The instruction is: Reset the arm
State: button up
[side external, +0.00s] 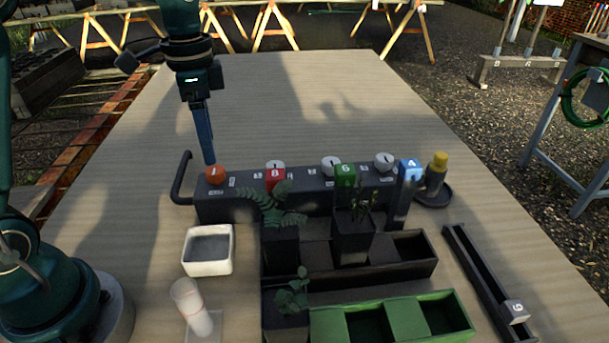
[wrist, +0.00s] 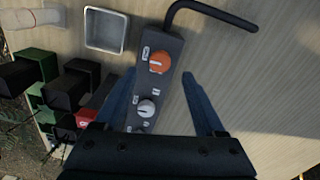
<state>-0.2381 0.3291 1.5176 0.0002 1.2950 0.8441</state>
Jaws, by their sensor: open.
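My gripper (side external: 206,158) points down with blue fingers, above the left end of a long dark panel (side external: 215,212). In the side view its fingertips are close to the orange knob (side external: 215,175); I cannot tell the exact gap. In the wrist view my gripper (wrist: 157,80) has its two fingers spread apart, with nothing held between them. The panel shows between and beyond the fingers, with the orange knob (wrist: 159,62) and a white knob (wrist: 146,108). A black bent handle (side external: 181,180) sticks out at the panel's left end.
A red tag (side external: 276,180), green tag (side external: 345,176) and blue tag (side external: 410,170) stand near the panel. In front are a white tray (side external: 208,232), a white cylinder (side external: 192,306), potted plants and a green tray (side external: 400,303). A yellow-capped bottle (side external: 437,174) stands right. The table behind is clear.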

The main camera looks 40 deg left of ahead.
jog(key=s+d+r+t, duration=0.3)
jog(key=s+d+r, duration=0.2)
jog(key=s+r, duration=0.15)
jog(key=s+d+f+n+t, duration=0.2)
jog(key=s+f+n, duration=0.2)
jog(key=s+n, duration=0.2)
jog(key=shift+s+f+n+t, duration=0.3)
jog(key=shift+f+n, duration=0.05)
jog(key=shift+n, duration=0.15)
dwell(0.6)
